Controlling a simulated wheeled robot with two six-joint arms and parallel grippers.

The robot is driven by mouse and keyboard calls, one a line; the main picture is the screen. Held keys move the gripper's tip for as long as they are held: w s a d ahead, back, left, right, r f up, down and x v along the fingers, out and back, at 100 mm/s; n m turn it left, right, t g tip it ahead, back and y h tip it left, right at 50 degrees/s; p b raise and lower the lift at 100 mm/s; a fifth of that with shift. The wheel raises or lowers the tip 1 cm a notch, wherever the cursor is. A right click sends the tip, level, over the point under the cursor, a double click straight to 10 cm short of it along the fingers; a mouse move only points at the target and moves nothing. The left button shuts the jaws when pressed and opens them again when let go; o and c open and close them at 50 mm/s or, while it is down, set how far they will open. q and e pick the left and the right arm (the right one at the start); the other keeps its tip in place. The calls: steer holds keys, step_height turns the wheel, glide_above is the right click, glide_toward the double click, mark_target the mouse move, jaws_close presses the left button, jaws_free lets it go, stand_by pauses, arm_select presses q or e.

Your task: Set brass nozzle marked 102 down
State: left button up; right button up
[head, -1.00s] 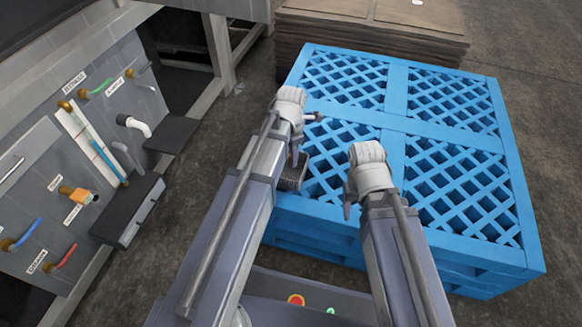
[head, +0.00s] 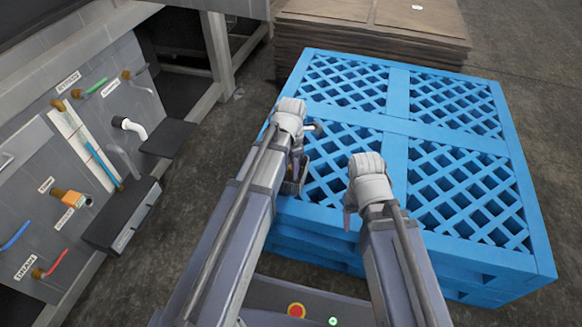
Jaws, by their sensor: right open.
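My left gripper (head: 299,165) is over the near left part of the blue pallet stack (head: 398,126), mostly hidden behind its own wrist and arm. A small brownish piece with a pale end (head: 313,127) juts out to the right of that wrist; I cannot tell whether it is the brass nozzle or part of the gripper. No marking 102 is readable. My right gripper (head: 349,207) is open, pointing down over the near edge of the stack, partly hidden by its white wrist.
At the left stands a grey panel with labelled valves, including an orange-brass fitting (head: 72,197), a red-handled valve (head: 50,266) and a white spout (head: 130,126). A dark box (head: 122,215) juts from it. Brown stacked sheets (head: 375,40) lie behind the pallets. The pallet's top right is clear.

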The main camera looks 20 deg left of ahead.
arm_select(q)
steer(key=shift+o, duration=0.6)
steer(key=shift+r, duration=0.1)
step_height(320, 180, up, 12)
steer(key=p, duration=1.2)
steer(key=s+d+m, duration=0.5)
steer(key=s+m, duration=0.2)
steer(key=m, duration=0.8)
steer(key=s+d+m+y, duration=0.1)
steer(key=s+d+m, duration=0.3)
steer(key=m, duration=1.1)
steer(key=s, duration=0.3)
steer(key=shift+d+r+m, duration=0.15)
steer(key=shift+d+m, duration=0.15)
steer(key=shift+d, duration=0.05)
steer(key=shift+c, duration=0.3)
